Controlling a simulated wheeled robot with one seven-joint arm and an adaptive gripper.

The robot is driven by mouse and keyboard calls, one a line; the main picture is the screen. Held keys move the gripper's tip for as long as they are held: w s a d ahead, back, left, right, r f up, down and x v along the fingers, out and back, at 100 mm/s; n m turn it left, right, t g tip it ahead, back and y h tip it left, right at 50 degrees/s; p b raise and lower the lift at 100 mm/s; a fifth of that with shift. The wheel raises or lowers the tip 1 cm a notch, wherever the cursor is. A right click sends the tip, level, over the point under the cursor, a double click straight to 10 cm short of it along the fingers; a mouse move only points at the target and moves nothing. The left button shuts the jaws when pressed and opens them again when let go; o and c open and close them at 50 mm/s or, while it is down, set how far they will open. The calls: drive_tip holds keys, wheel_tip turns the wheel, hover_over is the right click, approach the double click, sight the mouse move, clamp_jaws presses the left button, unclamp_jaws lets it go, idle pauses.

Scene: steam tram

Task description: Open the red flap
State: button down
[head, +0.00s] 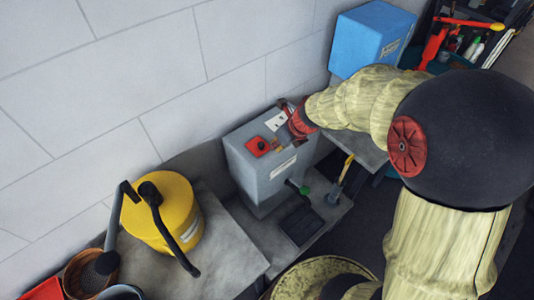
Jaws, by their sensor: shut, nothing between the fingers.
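A grey metal box (262,177) stands against the wall near the middle of the head view. A small red square flap (258,146) with a dark spot lies on its top face, at the left. It looks flat, but I cannot tell for certain whether it is closed. My gripper (288,120) is at the upper right of the box top, to the right of the flap and apart from it in the picture. It is shut and holds nothing. My arm reaches in from the right, and the gripper hides part of the box top.
A yellow canister (173,212) with black handles stands on the grey worktop (228,245) at left. A blue box (370,38) is by the wall behind my arm. A green-tipped lever (300,188) sticks out of the grey box's front. A tool shelf (475,40) is at upper right.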

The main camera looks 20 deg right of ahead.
sight(263, 156)
drive_tip(key=b+x, duration=0.3)
drive_tip(key=x, duration=0.7)
drive_tip(key=shift+a, duration=0.1)
drive_tip(key=shift+w+r+p, duration=0.1)
drive_tip(key=shift+r+p, duration=0.05)
drive_tip(key=shift+p, duration=0.25)
